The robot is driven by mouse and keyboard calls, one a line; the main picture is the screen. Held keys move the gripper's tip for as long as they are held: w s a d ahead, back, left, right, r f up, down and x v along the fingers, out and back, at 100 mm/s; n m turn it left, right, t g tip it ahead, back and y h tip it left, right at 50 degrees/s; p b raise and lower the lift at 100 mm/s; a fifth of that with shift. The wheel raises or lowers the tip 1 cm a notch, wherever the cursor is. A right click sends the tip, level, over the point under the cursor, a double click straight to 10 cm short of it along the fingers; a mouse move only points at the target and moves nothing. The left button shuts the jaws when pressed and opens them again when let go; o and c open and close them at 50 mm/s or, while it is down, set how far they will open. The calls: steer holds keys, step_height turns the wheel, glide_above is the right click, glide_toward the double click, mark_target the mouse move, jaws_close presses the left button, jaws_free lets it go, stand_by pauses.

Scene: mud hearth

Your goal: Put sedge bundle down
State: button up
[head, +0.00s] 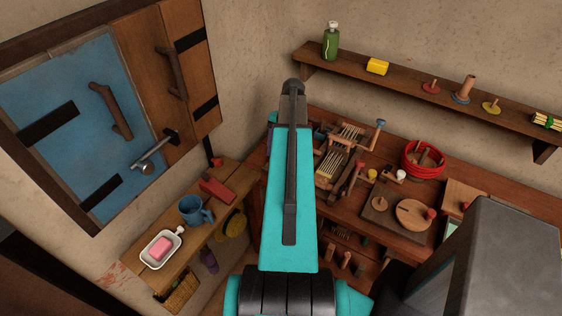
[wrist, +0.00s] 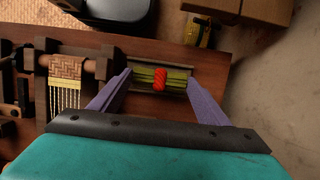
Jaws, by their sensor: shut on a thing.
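The sedge bundle (wrist: 174,79) is a short sheaf of green stalks with a red tie around its middle. It lies crosswise between the two purple fingers of my gripper (wrist: 161,84) in the wrist view. The gripper is shut on the bundle's ends. Below the bundle is a shallow, dark-edged wooden tray (wrist: 184,65) on the brown bench top (wrist: 135,47); I cannot tell whether the bundle touches it. In the head view my arm hides the gripper and I cannot make out this bundle.
A small loom with woven cloth (wrist: 68,68) stands left of the gripper. In the head view, a red-rimmed basket (head: 424,158) and a round wooden board (head: 414,214) occupy the bench.

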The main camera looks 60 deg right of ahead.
steer(key=shift+f+b, duration=1.05)
steer(key=shift+f, duration=0.65)
steer(key=shift+f, duration=0.15)
steer(key=o, duration=1.1)
steer(key=shift+o, duration=0.2)
steer(key=p+v, duration=0.4)
steer(key=v, duration=0.3)
steer(key=shift+r+p, duration=0.4)
steer(key=shift+d, duration=0.15)
steer(key=shift+s, duration=0.1)
